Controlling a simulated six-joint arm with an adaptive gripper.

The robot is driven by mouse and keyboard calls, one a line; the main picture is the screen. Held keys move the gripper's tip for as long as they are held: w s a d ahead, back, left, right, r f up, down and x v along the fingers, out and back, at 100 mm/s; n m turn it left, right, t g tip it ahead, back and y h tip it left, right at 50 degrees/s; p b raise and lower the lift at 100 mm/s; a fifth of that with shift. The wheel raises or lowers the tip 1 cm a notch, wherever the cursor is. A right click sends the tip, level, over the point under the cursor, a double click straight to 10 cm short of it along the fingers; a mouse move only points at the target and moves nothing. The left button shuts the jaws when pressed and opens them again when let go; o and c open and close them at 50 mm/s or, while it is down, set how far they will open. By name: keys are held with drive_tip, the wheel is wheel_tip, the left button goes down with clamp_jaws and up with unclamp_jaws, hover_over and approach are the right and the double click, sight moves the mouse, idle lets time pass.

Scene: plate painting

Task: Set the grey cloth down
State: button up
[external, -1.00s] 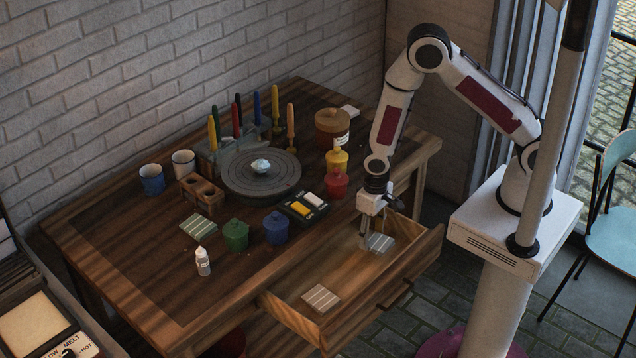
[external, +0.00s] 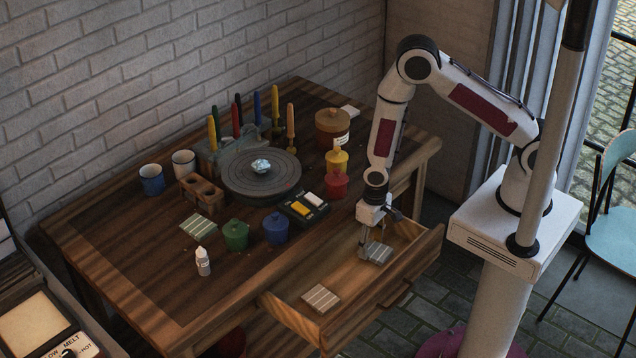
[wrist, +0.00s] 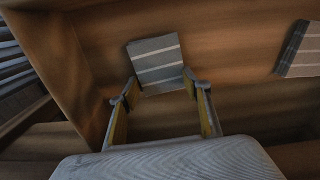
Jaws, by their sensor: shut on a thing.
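The grey cloth (external: 379,253), a folded square with pale stripes, is in the right part of the open drawer (external: 345,268). My gripper (external: 366,246) reaches down into the drawer and is shut on the cloth's edge. In the wrist view the grey cloth (wrist: 157,58) extends beyond my gripper (wrist: 160,88), its near edge between the two fingertips. I cannot tell whether the cloth touches the drawer floor.
A second striped cloth (external: 321,298) lies in the left part of the drawer; it also shows in the wrist view (wrist: 300,50). Drawer walls surround the gripper. Bare floor lies between the cloths. The tabletop holds paint pots, a turntable (external: 262,178) and a red pot (external: 336,184).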

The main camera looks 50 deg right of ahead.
sight(370, 244)
drive_tip(key=shift+f, duration=0.1)
drive_tip(key=o, duration=1)
drive_tip(key=shift+w+d+r, duration=0.1)
drive_tip(key=shift+d+r, duration=0.05)
drive_tip(key=shift+r, duration=1.8)
drive_tip(key=shift+w+d+r, duration=0.1)
drive_tip(key=shift+r, duration=1.8)
